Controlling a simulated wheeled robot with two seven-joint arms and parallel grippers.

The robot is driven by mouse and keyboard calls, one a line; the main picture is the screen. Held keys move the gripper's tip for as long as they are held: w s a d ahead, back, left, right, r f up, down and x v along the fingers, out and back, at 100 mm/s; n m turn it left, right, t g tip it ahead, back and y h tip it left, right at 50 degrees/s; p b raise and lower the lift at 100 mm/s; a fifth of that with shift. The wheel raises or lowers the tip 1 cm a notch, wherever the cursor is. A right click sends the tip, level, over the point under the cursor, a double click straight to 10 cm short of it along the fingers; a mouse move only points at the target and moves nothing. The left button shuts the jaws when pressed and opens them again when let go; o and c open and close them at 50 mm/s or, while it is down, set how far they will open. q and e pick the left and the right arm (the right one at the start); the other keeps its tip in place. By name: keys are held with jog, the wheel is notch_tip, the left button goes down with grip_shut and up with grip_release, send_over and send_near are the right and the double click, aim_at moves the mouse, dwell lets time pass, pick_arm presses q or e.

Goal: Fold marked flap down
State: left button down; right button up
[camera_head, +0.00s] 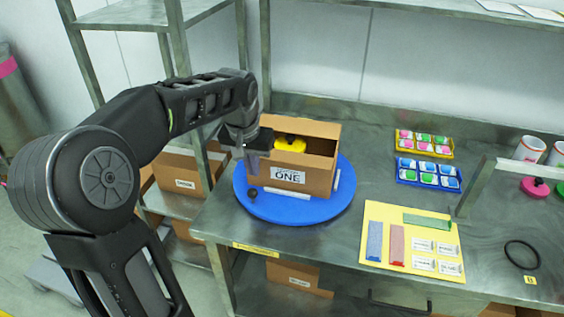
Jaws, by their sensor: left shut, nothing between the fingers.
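A brown cardboard box (304,181) with a label reading "ONE" stands on a round blue turntable (268,212) on the metal bench. Its back flap (308,127) stands up, and the right part of its top shows a dark opening. A yellow piece with dark marks (291,143) shows at the box's top, beside my gripper; I cannot tell whether it is on a flap or inside. My left gripper (256,163) is shut and empty, pointing down at the box's left end and hiding part of it. Contact cannot be told. My right gripper is out of view.
Yellow (424,154) and blue (408,182) trays of coloured pieces stand right of the turntable. A yellow board (375,215) with strips and labels lies in front of them. A metal post (473,188), white cups (529,149) and a black ring (522,266) are farther right.

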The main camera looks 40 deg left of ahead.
pick_arm(q)
jog(key=shift+r, duration=0.1)
jog(key=w+r+p, duration=0.1)
jog(key=p, duration=0.1)
jog(key=w+a+r+p, duration=0.1)
jog(key=w, duration=0.1)
jog(key=w+r+p, duration=0.1)
jog(key=w+p, duration=0.1)
jog(key=shift+a+r+p, duration=0.2)
jog(key=shift+a+p, duration=0.1)
jog(key=shift+a, duration=0.05)
jog(key=shift+w+a+r+p, duration=0.15)
jog(key=shift+w+r+p, duration=0.05)
jog(key=shift+w+p, duration=0.2)
jog(key=shift+w, duration=0.15)
